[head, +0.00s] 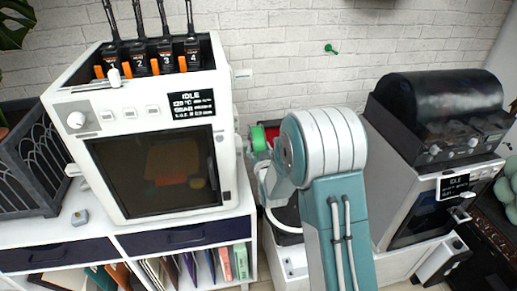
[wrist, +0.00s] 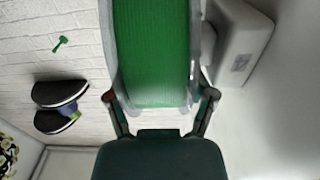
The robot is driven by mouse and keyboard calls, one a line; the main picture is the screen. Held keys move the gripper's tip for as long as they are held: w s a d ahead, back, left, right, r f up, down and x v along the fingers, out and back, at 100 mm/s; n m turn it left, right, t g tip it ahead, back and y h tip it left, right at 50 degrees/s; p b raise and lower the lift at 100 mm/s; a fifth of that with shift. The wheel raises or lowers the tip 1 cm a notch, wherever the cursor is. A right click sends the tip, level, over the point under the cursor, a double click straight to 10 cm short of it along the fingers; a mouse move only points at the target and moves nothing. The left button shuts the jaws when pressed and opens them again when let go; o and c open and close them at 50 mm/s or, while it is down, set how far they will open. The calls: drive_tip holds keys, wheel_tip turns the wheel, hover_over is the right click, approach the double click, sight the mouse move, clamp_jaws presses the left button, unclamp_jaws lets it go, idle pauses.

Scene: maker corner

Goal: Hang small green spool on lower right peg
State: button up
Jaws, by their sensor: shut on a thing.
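The green spool (wrist: 153,50) fills the upper middle of the wrist view, with pale, see-through rims. My gripper (wrist: 160,103) is shut on it, with one dark finger at each side. In the head view a green part of the spool (head: 258,138) shows between the white machine and my arm. My arm hides most of the gripper there. A small green peg (head: 330,48) sticks out of the brick wall, above and right of the spool. A green peg (wrist: 60,43) also shows at the left in the wrist view, apart from the spool. I cannot tell which peg it is.
A white machine with a dark window (head: 155,172) stands on the shelf unit at left, close beside the spool. A second machine with a black domed lid (head: 440,105) stands at right. The brick wall between them is mostly bare. Dark rounded objects (wrist: 60,92) show in the wrist view.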

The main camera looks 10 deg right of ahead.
drive_tip(key=shift+f, duration=0.15)
drive_tip(key=o, duration=1.3)
drive_tip(key=shift+w+f, duration=0.15)
drive_tip(key=shift+w, duration=0.1)
drive_tip(key=s+r+g, duration=0.4)
drive_tip(key=s, duration=0.9)
drive_tip(key=s+r+g, duration=0.4)
drive_tip(key=s, duration=0.9)
drive_tip(key=s+r+g, duration=0.4)
drive_tip(key=s+r, duration=0.1)
drive_tip(key=s, duration=0.8)
drive_tip(key=shift+d, duration=0.2)
